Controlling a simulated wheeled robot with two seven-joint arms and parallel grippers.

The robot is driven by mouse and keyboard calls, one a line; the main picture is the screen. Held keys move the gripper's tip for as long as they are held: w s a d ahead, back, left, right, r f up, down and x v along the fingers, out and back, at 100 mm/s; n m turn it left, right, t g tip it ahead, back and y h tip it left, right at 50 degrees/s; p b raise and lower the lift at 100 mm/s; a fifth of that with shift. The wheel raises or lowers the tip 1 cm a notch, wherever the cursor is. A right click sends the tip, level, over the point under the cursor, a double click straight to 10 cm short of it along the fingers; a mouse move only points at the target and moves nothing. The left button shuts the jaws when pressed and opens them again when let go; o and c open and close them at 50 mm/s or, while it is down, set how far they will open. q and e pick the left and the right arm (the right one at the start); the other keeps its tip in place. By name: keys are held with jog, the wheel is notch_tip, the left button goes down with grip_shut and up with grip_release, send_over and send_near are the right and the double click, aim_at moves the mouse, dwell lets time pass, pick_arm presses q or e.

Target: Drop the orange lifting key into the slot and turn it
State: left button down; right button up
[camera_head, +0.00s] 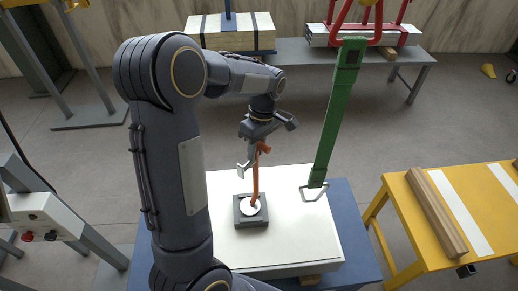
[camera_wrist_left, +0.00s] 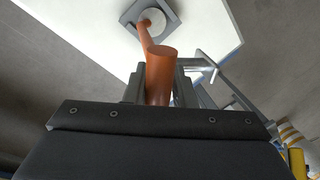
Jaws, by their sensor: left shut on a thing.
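The orange lifting key (camera_head: 256,180) stands nearly upright above the white slab (camera_head: 290,235). A dark grey square block (camera_head: 241,221) with a pale round centre (camera_head: 250,206) sits on the slab. The key's lower end shows over that pale centre; I cannot tell whether it is in the slot. My left gripper (camera_head: 260,149) is shut on the upper part of the key. In the left wrist view the key (camera_wrist_left: 159,75) runs from between the fingers toward the square block (camera_wrist_left: 172,14). My right gripper is not in view.
A green strap (camera_head: 332,125) with a metal ring (camera_head: 314,192) rises from the slab's right side. A yellow table (camera_head: 398,203) with a wooden beam (camera_head: 436,212) stands at right. A grey bench (camera_head: 300,55) with stacked loads is behind. Open floor lies between them.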

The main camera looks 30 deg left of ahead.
pick_arm(q)
jog(key=n, duration=0.1)
jog(key=a+n+p, duration=0.1)
jog(key=n, duration=0.1)
jog(key=n+h, duration=0.1)
jog(key=shift+s+a+r, duration=0.1)
jog(key=shift+a+r, duration=0.1)
jog(key=shift+r, duration=0.05)
jog(key=n, duration=0.1)
jog(key=a+n+p, duration=0.1)
jog(key=n, duration=0.1)
jog(key=n+p, duration=0.1)
jog(key=n, duration=0.1)
jog(key=shift+s+a+f+t+h, duration=0.15)
jog(key=shift+s+t+h, duration=0.15)
jog(key=shift+s+h, duration=0.1)
jog(key=c, duration=1.1)
grip_release()
jog(key=shift+f, duration=0.1)
